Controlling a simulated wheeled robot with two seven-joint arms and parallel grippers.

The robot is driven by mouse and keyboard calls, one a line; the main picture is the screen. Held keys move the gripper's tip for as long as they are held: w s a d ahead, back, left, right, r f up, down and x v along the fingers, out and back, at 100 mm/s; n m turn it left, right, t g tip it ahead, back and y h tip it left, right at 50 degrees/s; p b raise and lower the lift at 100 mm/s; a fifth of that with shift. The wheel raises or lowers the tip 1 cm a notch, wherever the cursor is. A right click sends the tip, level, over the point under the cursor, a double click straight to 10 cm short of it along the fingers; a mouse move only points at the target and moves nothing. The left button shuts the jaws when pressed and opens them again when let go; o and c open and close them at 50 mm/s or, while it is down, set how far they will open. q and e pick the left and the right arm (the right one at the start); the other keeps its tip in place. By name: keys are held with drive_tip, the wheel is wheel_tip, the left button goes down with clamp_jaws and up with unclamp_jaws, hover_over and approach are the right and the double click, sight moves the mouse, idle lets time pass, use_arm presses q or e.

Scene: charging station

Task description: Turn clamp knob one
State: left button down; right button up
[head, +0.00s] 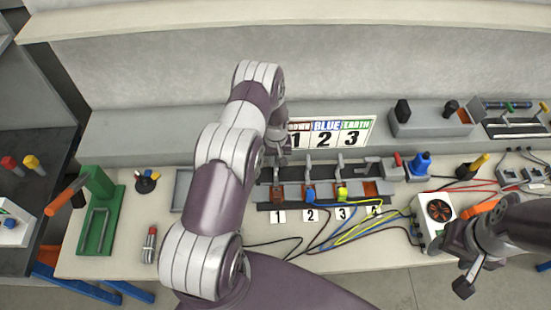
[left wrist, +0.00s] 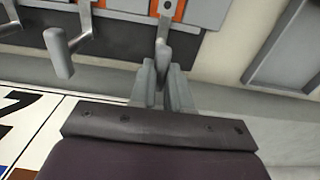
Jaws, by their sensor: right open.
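Clamp knob one (left wrist: 163,50) is a grey lever handle at the end of the clamp row in the left wrist view. My left gripper (left wrist: 163,85) has its fingers on either side of this handle and appears closed on it. In the head view my left gripper (head: 278,158) is at the back of the numbered clamp fixture (head: 292,205), above station 1, and partly hides the knob there. A neighbouring clamp handle (left wrist: 57,52) stands apart from the fingers. My right gripper (head: 466,284) is open and empty at the lower right.
A sign with 1, 2, 3 (head: 330,132) stands behind the fixture. Cables cross the bench in front. A white fan box (head: 437,218) is near my right gripper. A green stand (head: 98,222) and a marker (head: 150,245) are at the left.

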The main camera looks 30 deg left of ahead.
idle(0.3)
use_arm(q)
drive_tip(key=m+b, duration=0.3)
drive_tip(key=shift+f+b, duration=0.2)
drive_tip(key=shift+b, duration=0.15)
drive_tip(key=m+b, duration=0.3)
drive_tip(key=m, duration=0.1)
drive_tip(key=shift+m, duration=0.4)
drive_tip(key=m+b, duration=0.2)
drive_tip(key=m, duration=0.2)
drive_tip(key=shift+r+m+b, duration=0.15)
drive_tip(key=shift+m+b, duration=0.15)
drive_tip(key=m+b, duration=0.1)
drive_tip(key=m, duration=0.4)
drive_tip(key=shift+r+b, duration=0.15)
drive_tip(key=shift+b, duration=0.25)
drive_tip(key=shift+m, duration=0.3)
drive_tip(key=shift+w, duration=0.1)
